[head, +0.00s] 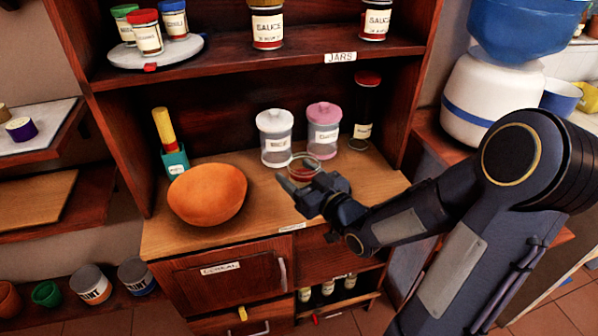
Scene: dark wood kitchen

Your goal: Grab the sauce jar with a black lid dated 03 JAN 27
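Two jars labelled SAUCE stand on the upper shelf: a left sauce jar (267,27) and a right sauce jar (376,22). Both have dark red contents. Their tops reach the upper picture edge, and the dates are too small to read. My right gripper (290,185) is low over the wooden counter, well below these jars, beside a small glass dish with red contents (303,166). Its fingers overlap in this view, so I cannot tell how far they are open. My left gripper is not in view.
The shelf edge (250,72) carries a JARS label. A turntable (165,56) holds several small jars. Below stand an orange bowl (207,200), a white canister (274,145), a pink canister (322,140) and a dark bottle (362,120). Several jars (328,288) sit in a low compartment.

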